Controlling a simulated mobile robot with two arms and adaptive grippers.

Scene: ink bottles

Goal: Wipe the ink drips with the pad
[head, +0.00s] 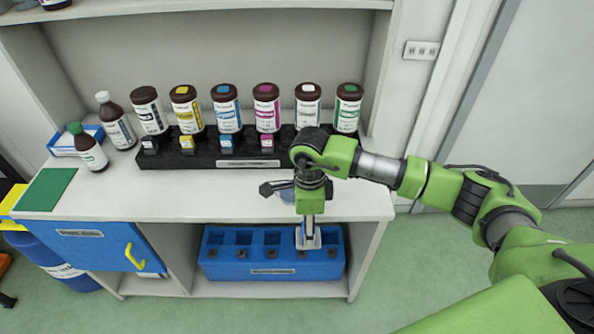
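My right gripper (309,238) points down at the front edge of the white counter, in front of the blue slotted crate. A small pale, flat-looking piece shows at its tip; I cannot tell whether this is the pad or part of the fingers, nor how far the fingers are apart. A bluish patch (287,195) shows on the counter just left of the gripper, partly hidden by it; it may be ink. No other drips are clear. My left gripper is out of view.
Two more bottles (117,128) and a blue-edged tray (64,146) stand left. A green mat (47,189) lies front left. The blue crate (225,270) sits on the lower shelf.

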